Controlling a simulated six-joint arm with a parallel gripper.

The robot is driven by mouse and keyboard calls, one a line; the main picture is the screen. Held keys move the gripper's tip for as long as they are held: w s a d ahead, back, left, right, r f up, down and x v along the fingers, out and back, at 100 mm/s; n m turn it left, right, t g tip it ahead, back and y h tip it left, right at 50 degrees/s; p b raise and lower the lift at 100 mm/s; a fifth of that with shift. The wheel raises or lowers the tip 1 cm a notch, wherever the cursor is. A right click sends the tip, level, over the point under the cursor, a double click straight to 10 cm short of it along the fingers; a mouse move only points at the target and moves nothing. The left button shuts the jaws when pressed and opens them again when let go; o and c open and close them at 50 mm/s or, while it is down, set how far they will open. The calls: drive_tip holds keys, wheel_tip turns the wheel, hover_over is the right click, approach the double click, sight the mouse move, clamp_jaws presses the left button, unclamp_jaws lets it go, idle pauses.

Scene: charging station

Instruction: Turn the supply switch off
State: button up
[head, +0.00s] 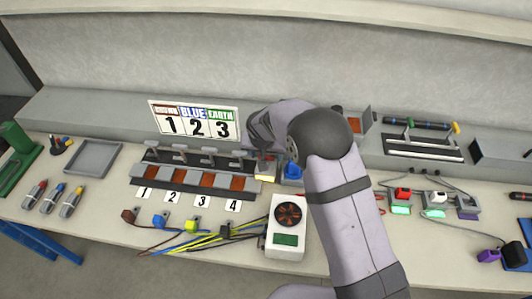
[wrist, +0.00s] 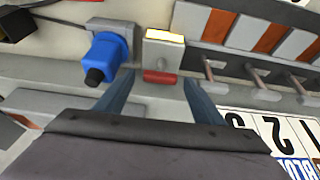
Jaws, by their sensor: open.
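The supply switch looks to be the small grey box (wrist: 163,52) with a lit pale-yellow strip and a red lever (wrist: 160,77) in the wrist view. In the head view a small part of the box (head: 265,168) shows beside my arm, with its glow at the base. My gripper (wrist: 157,80) is open, with one blue-grey finger on each side of the red lever. I cannot tell whether a finger touches it. In the head view my arm hides the fingers and lever.
A blue plug (wrist: 105,57) stands close beside the switch box. On the other side is a row of numbered slots (head: 205,182) with levers behind it. A white sign (head: 195,120) stands behind. A white fan unit (head: 287,226) and loose cables (head: 205,238) lie in front.

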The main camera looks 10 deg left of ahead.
drive_tip(key=c, duration=1)
drive_tip(key=shift+c, duration=0.2)
